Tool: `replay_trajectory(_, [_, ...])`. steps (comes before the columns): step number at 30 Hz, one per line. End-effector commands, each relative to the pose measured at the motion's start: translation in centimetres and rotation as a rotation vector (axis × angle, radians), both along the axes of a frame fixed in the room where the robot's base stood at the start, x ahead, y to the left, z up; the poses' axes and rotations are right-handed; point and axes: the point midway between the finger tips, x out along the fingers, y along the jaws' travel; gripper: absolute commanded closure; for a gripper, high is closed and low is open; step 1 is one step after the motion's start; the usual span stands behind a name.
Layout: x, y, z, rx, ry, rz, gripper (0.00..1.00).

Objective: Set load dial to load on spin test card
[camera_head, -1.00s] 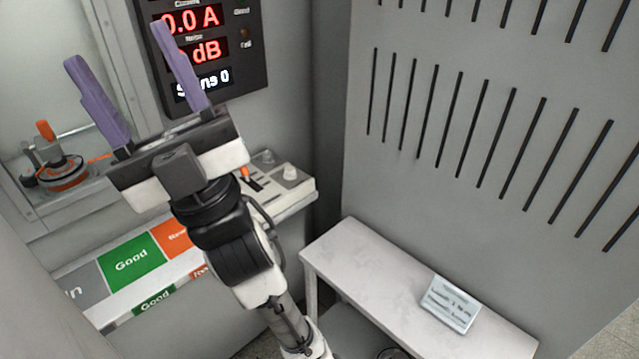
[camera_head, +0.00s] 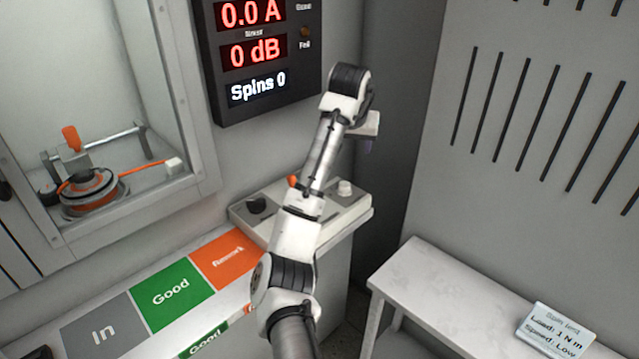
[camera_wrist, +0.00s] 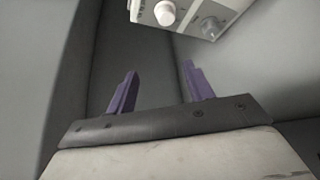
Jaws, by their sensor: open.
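The test card (camera_head: 556,331) lies on the white side table at lower right; it reads Load: 1 N m and Speed: Low. The control box (camera_head: 240,219) on the bench carries a black knob (camera_head: 256,205), an orange lever (camera_head: 292,181) and a white knob (camera_head: 345,188). I cannot read which is the load dial. In the wrist view the white knob (camera_wrist: 165,12) and a grey knob (camera_wrist: 212,27) show at the top, beyond my fingers. My gripper (camera_wrist: 160,72) is open and empty, apart from the box.
A display panel (camera_head: 257,55) above reads 0.0 A, 0 dB and Spins 0. The hub motor (camera_head: 88,192) sits in the cabinet at left. In, Good (camera_head: 168,290) and Rework areas line the bench. A slotted wall stands at right, behind the side table (camera_head: 440,262).

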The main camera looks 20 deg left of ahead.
Motion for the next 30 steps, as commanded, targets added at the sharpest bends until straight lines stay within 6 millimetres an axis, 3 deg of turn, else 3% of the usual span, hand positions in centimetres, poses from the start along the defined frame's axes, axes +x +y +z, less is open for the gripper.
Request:
replay_trajectory(3, [-1.1, 0.2, -1.5, 0.006, 0.115, 0.013, 0.48])
replay_trajectory(8, [-1.1, 0.4, -2.6, 0.006, 0.149, 0.016, 0.48])
replay_trajectory(24, [2.7, 1.5, -12.2, 0.005, 0.145, 0.017, 0.48])
replay_trajectory(30, [3.5, 1.7, -14.1, 0.005, 0.143, 0.015, 0.48])
